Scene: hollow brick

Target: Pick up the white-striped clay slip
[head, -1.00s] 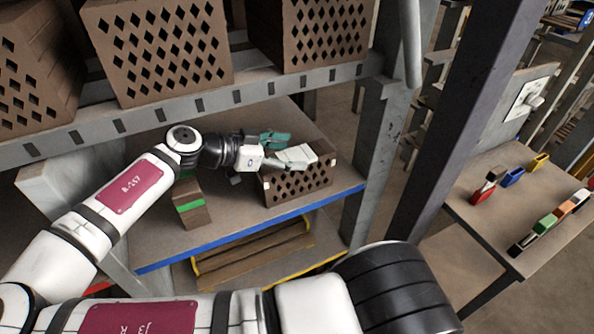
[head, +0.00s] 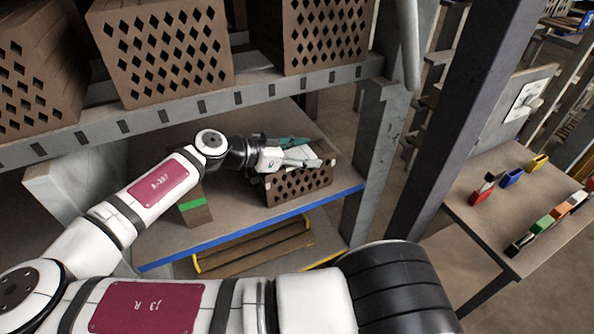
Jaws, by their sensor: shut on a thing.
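My gripper (head: 310,152) is at the top of a brown hollow brick (head: 298,186) with diamond holes and small white marks at its corners. The brick stands on the lower shelf. The teal fingers are closed around a pale, white-topped piece, seemingly the white-striped clay slip (head: 303,153), just at or over the brick's top. The fingers cover much of it, and I cannot tell if it still touches the brick. A brown slip with a green stripe (head: 196,207) stands to the left, partly hidden by my arm.
An upper shelf (head: 180,112) with large perforated bricks (head: 160,50) runs above my arm. A grey post (head: 370,150) stands right of the hollow brick. The lower shelf (head: 225,222) has a blue front edge. A side table (head: 482,212) at right holds several coloured pieces.

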